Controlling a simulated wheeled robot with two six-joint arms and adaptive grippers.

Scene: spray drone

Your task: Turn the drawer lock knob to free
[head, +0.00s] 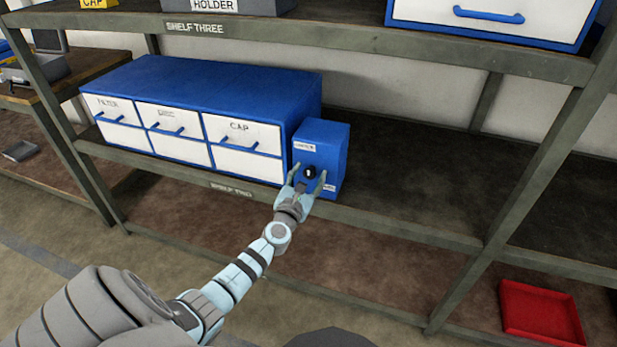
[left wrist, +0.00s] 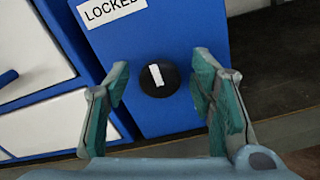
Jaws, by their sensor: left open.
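The drawer lock knob (head: 309,171) is a round black knob on the front of a small blue box (head: 325,140), right of the blue drawer cabinet (head: 215,85). In the left wrist view the knob (left wrist: 158,78) has a white mark, nearly upright and tilted slightly, its top toward the "LOCKED" label (left wrist: 112,10). A second label (head: 329,187) sits low on the box in the head view, too small to read. My left gripper (head: 307,176) is open, with its fingers (left wrist: 160,85) on either side of the knob, apart from it. My right gripper is not in view.
The cabinet has white drawers labelled FILTER and CAP, and one with an unclear label. It stands on the shelf (head: 420,225) marked SHELF TWO, below SHELF THREE (head: 350,40). A shelf post (head: 530,185) stands right. The shelf right of the box is clear. A red tray (head: 540,312) lies lower right.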

